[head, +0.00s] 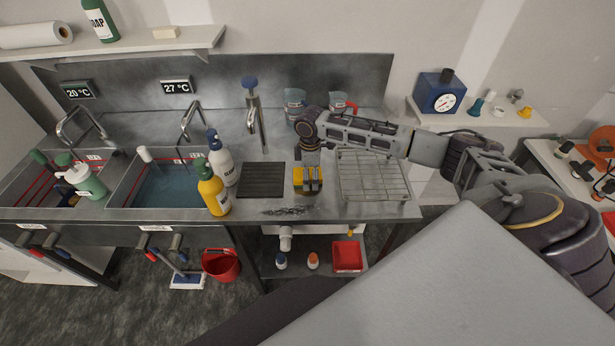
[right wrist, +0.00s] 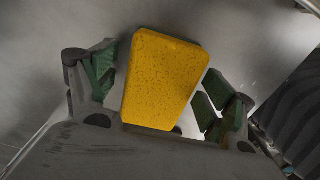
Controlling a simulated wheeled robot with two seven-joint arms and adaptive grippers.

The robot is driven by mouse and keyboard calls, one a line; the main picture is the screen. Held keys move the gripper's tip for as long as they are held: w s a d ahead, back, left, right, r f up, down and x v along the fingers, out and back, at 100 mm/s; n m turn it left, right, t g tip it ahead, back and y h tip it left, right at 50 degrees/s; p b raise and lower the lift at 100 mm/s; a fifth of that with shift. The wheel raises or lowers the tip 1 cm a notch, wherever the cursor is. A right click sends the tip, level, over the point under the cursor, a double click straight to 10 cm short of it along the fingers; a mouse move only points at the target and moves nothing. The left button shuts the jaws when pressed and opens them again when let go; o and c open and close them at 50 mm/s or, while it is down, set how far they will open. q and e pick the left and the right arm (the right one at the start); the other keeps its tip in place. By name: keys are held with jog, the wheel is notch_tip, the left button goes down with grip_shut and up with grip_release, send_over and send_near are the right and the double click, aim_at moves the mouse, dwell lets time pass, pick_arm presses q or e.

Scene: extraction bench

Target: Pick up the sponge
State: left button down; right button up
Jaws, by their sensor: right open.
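The yellow sponge (head: 298,178) sits on the metal counter between a black ribbed mat and a wire rack. It also fills the middle of the right wrist view (right wrist: 165,75), slightly tilted there. My right gripper (head: 312,187) reaches down over the sponge from above, hiding part of it. In the right wrist view its green-padded fingers (right wrist: 160,88) are open, one on each side of the sponge. Narrow gaps show, and I cannot tell whether either pad touches. My left gripper is not in view.
The black mat (head: 262,180) lies left of the sponge, the wire rack (head: 372,178) right. A yellow bottle (head: 212,190) and a white bottle (head: 222,160) stand by the sink (head: 130,188).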

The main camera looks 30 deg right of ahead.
jog(key=c, duration=1)
jog(key=shift+c, duration=0.2)
jog(key=shift+r+b, duration=0.55)
jog(key=shift+r, duration=4.45)
